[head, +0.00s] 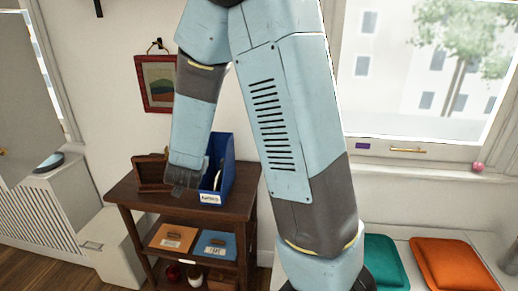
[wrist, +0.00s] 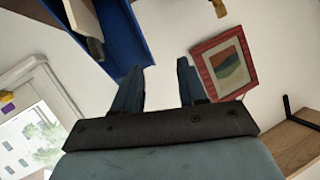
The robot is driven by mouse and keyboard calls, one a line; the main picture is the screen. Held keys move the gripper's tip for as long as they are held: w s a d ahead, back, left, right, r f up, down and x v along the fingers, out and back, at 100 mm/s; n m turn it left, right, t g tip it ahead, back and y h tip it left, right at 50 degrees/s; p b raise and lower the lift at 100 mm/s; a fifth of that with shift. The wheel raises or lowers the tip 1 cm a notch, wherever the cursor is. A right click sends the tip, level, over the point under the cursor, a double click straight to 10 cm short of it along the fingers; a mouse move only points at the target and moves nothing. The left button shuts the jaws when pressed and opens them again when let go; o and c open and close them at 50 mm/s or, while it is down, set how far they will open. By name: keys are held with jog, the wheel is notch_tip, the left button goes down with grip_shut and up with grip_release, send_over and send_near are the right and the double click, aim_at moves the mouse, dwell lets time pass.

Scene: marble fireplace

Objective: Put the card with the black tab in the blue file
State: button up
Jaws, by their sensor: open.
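The blue file (head: 229,165) stands upright on top of a dark wooden stand, with a white label (head: 210,198) on its front. Pale sheets show inside it; the wrist view shows part of the blue file (wrist: 125,32) at the upper left, with a pale and a dark item in it. My gripper (head: 180,190) hangs just left of the file, in front of a brown wooden box (head: 150,172). In the wrist view my gripper (wrist: 158,72) has its fingers apart with nothing between them.
The stand (head: 240,185) has a lower shelf with an orange item (head: 172,238) and a blue labelled item (head: 216,246). A red-framed picture (head: 157,84) hangs on the wall behind. Green and orange cushions (head: 452,264) lie at the right, below the window.

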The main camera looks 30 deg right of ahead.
jog(key=s+r+n+g+y, duration=0.3)
jog(key=s+r+n+y, duration=0.25)
jog(key=s+r, duration=0.6)
jog(key=s+d+r+g, duration=0.1)
jog(key=s+d, duration=0.1)
jog(key=s, duration=0.4)
jog(key=s+d+r+n+g+h, duration=0.1)
jog(key=s+d+g, duration=0.1)
jog(key=s, duration=0.4)
jog(key=s+d+r+g, duration=0.1)
jog(key=s+d+r, duration=0.1)
jog(key=s+d, duration=0.2)
jog(key=s, duration=0.2)
jog(key=shift+s+d+g+h, duration=0.25)
jog(key=shift+s+g+h, duration=0.05)
jog(key=shift+s+h, duration=0.1)
jog(key=shift+r+n, duration=0.1)
jog(key=shift+n, duration=0.15)
